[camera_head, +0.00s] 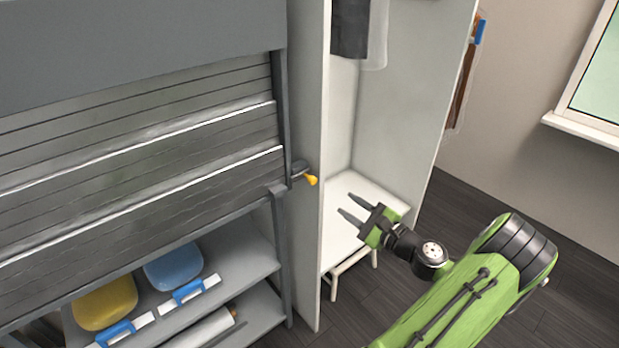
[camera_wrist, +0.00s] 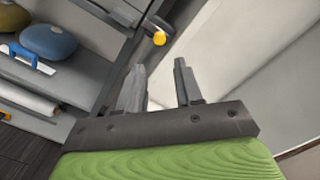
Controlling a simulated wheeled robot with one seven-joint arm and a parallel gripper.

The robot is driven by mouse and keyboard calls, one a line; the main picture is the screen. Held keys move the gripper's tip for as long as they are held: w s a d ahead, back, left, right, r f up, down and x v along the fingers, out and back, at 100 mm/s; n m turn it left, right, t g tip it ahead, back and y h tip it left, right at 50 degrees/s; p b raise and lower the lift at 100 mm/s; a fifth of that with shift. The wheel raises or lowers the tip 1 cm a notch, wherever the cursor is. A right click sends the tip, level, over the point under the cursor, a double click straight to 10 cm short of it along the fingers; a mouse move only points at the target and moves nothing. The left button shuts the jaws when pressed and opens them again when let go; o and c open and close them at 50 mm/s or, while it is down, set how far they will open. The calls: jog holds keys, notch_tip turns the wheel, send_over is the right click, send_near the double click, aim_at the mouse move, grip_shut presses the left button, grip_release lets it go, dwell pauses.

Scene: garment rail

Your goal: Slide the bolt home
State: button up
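The bolt (camera_head: 300,170) is a small dark bar with a yellow knob (camera_head: 312,180), at the right-hand edge of the grey slatted shutter (camera_head: 140,150). The knob also shows in the wrist view (camera_wrist: 159,38), beyond my fingertips. My gripper (camera_head: 354,207) is open and empty, to the right of the knob and lower in the head view, apart from it. In the wrist view my two fingers (camera_wrist: 160,66) stand apart with nothing between them. Whether the bolt's tip sits in a socket is too small to tell.
A white upright panel (camera_head: 308,240) stands just right of the bolt, beside an open white compartment with a low white bench (camera_head: 345,225) and a hanging dark garment (camera_head: 351,28).

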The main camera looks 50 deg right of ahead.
aim_at(314, 182)
jog(key=w+d, duration=0.1)
jog(key=w, duration=0.8)
jog(key=w+d+b, duration=0.1)
jog(key=w, duration=0.3)
jog(key=shift+w+d+f, duration=0.1)
jog(key=shift+w+d, duration=0.2)
jog(key=shift+w, duration=0.05)
grip_shut()
